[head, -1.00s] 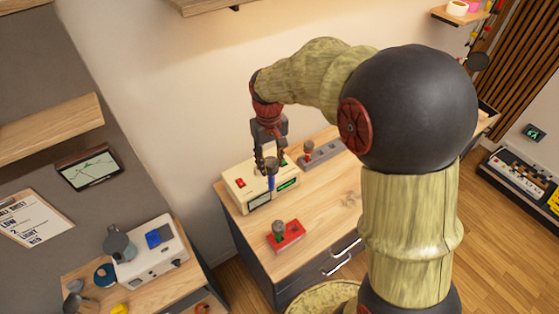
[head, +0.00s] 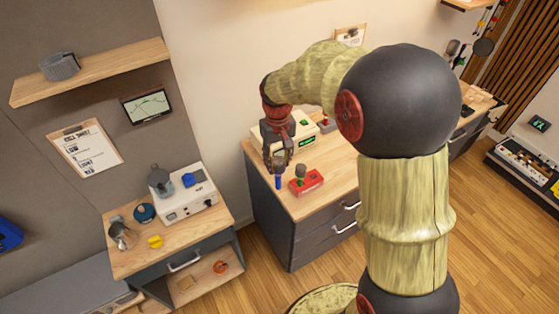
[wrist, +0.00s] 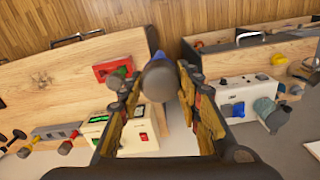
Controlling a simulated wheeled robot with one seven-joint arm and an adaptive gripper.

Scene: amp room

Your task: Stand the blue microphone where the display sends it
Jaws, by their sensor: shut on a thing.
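The blue microphone (head: 278,182) hangs below my gripper (head: 277,166), which is shut on it. In the wrist view its dark rounded head (wrist: 160,78) sits between the fingers, with the blue handle (wrist: 156,58) beyond. It is in the air by the left edge of the wooden cabinet top, left of a red stand (head: 308,184) that bears a green-banded microphone (head: 301,173). The cream display box (wrist: 98,137) has a green-lit screen (head: 307,141) and a red button; its text is too small to read. My arm partly hides the box in the head view.
A grey rack (wrist: 55,132) with red and yellow microphones lies beyond the box. A lower workbench (head: 125,255) at left bears a white device (head: 190,203), a jug and small items. A gap separates the workbench from the cabinet (head: 300,240).

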